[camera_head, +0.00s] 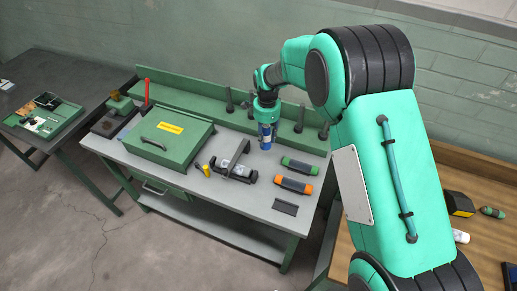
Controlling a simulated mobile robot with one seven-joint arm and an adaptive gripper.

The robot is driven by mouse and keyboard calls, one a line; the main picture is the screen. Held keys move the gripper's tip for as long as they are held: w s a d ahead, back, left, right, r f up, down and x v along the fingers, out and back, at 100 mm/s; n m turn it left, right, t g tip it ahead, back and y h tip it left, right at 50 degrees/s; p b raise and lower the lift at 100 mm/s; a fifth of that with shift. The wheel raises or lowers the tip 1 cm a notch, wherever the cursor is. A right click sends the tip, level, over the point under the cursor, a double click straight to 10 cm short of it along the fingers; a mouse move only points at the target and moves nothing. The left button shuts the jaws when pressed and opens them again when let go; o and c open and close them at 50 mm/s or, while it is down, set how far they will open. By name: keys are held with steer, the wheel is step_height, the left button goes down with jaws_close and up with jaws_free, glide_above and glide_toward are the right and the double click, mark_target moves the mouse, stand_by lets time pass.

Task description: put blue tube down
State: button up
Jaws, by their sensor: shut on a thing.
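The blue tube (265,138) hangs upright below my gripper (266,122), near the back of the grey workbench (218,200). My gripper is shut on its upper end, and the fingers are small and partly hidden. Its lower end is close to the bench top, but I cannot tell whether it touches. A green tube (299,166) and an orange tube (294,185), both with dark middles, lie on the bench in front and to the right of it.
Several dark upright pegs (229,100) stand along the back, on both sides of the blue tube. A dark holder (238,170) with a pale cylinder stands in front. A green box (170,137) fills the left. A wooden table (440,250) stands at right.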

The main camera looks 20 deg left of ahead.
mark_target(266, 126)
steer(key=shift+f, duration=2.15)
steer(key=shift+f+b, duration=0.3)
steer(key=shift+f, duration=1.55)
steer(key=shift+f, duration=0.1)
steer(key=o, duration=1.1)
step_height(266, 126, up, 12)
steer(key=shift+r+p, duration=0.1)
steer(key=shift+p, duration=0.4)
